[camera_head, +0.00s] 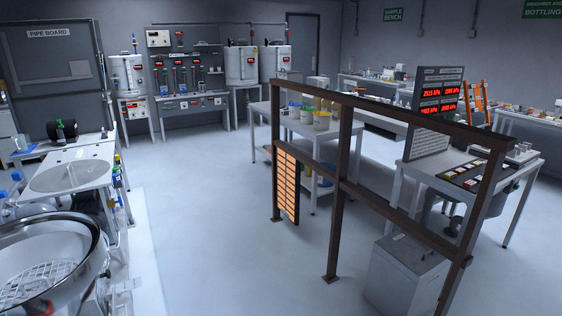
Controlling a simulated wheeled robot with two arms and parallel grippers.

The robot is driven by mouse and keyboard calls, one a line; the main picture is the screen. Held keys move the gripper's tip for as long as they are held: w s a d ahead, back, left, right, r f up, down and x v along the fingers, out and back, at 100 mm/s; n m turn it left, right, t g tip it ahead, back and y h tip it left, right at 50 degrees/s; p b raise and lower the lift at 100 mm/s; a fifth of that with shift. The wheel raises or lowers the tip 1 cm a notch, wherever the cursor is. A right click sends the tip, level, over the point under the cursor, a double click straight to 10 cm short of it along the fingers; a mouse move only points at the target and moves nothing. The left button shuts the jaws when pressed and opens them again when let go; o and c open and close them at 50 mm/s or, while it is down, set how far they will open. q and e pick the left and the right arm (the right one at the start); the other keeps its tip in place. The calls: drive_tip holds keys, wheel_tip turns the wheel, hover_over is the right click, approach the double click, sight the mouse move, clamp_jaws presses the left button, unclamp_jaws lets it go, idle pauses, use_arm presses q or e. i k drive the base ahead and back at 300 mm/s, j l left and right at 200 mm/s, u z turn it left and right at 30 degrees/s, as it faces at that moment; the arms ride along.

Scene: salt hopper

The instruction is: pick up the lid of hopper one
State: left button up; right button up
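A large round steel hopper (92,262) stands at the bottom left, cut off by the picture edge. Its top is open and a wire grid (38,284) shows inside. A flat round grey disc (72,176), which looks like a lid, lies on a light table just behind the hopper. I see no label that says which hopper this is or which hopper the disc belongs to. Neither of my grippers shows in this view.
A brown metal railing (338,200) stands at centre right, with a grey bin (405,275) at its foot. Work tables (470,180) stand behind it. White tanks (241,66) line the back wall. The floor (215,210) between hopper and railing is clear.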

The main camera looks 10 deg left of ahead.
sight(69, 176)
drive_tip(key=i+j+u, duration=0.2)
drive_tip(key=i, duration=0.4)
drive_tip(key=i+u, duration=0.15)
drive_tip(key=i, duration=0.4)
drive_tip(key=i+u, duration=0.2)
drive_tip(key=i, duration=0.4)
drive_tip(key=i+l+u, duration=0.2)
drive_tip(key=i, duration=0.4)
drive_tip(key=i+l+u, duration=0.2)
drive_tip(key=i, duration=0.35)
drive_tip(key=i+j+u, duration=0.15)
drive_tip(key=i+u, duration=0.15)
drive_tip(key=i, duration=0.25)
drive_tip(key=i+u, duration=0.25)
drive_tip(key=i, duration=0.35)
drive_tip(key=i+l+u, duration=0.15)
drive_tip(key=i+u, duration=0.15)
drive_tip(key=i, duration=0.25)
drive_tip(key=i+l+u, duration=0.3)
drive_tip(key=i, duration=0.25)
